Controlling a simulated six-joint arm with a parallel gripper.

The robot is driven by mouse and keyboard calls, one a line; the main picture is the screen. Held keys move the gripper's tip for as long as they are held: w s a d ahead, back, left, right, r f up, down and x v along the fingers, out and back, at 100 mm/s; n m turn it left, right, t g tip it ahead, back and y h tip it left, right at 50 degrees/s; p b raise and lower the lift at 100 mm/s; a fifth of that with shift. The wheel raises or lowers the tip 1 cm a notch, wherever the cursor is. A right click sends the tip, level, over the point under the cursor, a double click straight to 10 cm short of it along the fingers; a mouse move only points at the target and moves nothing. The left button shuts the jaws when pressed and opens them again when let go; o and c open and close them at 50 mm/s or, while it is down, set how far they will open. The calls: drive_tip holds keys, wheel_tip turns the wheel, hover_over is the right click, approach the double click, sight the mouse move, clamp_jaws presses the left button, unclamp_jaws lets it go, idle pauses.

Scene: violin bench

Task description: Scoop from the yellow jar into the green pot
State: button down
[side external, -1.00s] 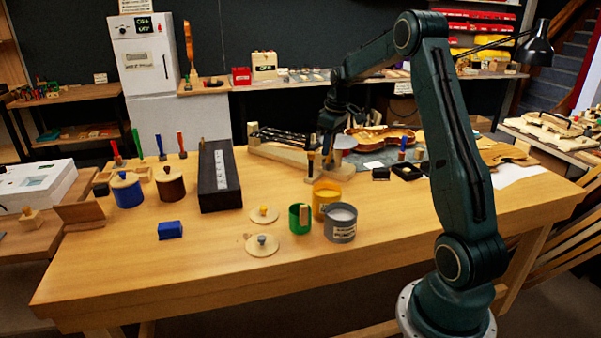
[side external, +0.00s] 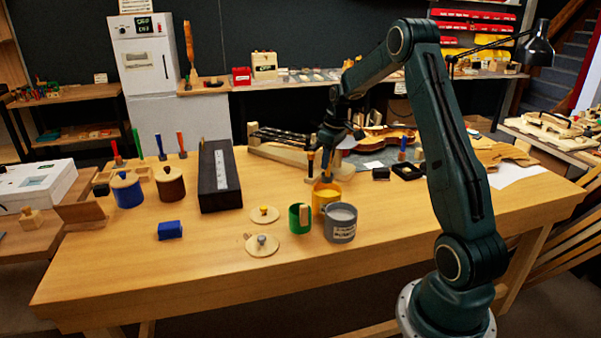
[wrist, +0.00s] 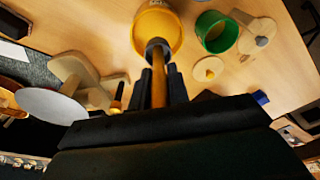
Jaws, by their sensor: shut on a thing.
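My gripper (side external: 329,150) is shut on the handle of a scoop (wrist: 159,90) and points down over the yellow jar (side external: 325,198). The scoop's grey head (wrist: 157,48) shows at the jar's mouth in the wrist view, overlapping the near rim. In the side view its lower end is hidden at the jar; how deep it sits I cannot tell. The yellow jar (wrist: 166,14) has pale yellow contents. The green pot (side external: 300,218) stands open just left of the jar, with a wooden block or tag on its side. In the wrist view the green pot (wrist: 217,32) looks empty.
A grey labelled pot (side external: 341,223) with pale contents stands close in front of the jar. Two wooden lids with knobs, one smaller (side external: 264,214) and one larger (side external: 262,245), lie left of the green pot.

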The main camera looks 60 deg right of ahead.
drive_tip(key=shift+f, duration=4.6)
drive_tip(key=shift+r, duration=0.1)
drive_tip(key=shift+r, duration=6.8)
drive_tip(key=w+a+f, duration=0.1)
drive_tip(key=w+a, duration=0.1)
drive_tip(key=a, duration=0.4)
drive_tip(key=w+a+f, duration=0.1)
drive_tip(key=a, duration=0.5)
drive_tip(key=shift+w+a+f, duration=0.35)
drive_tip(key=shift+f, duration=0.05)
drive_tip(key=shift+f, duration=0.15)
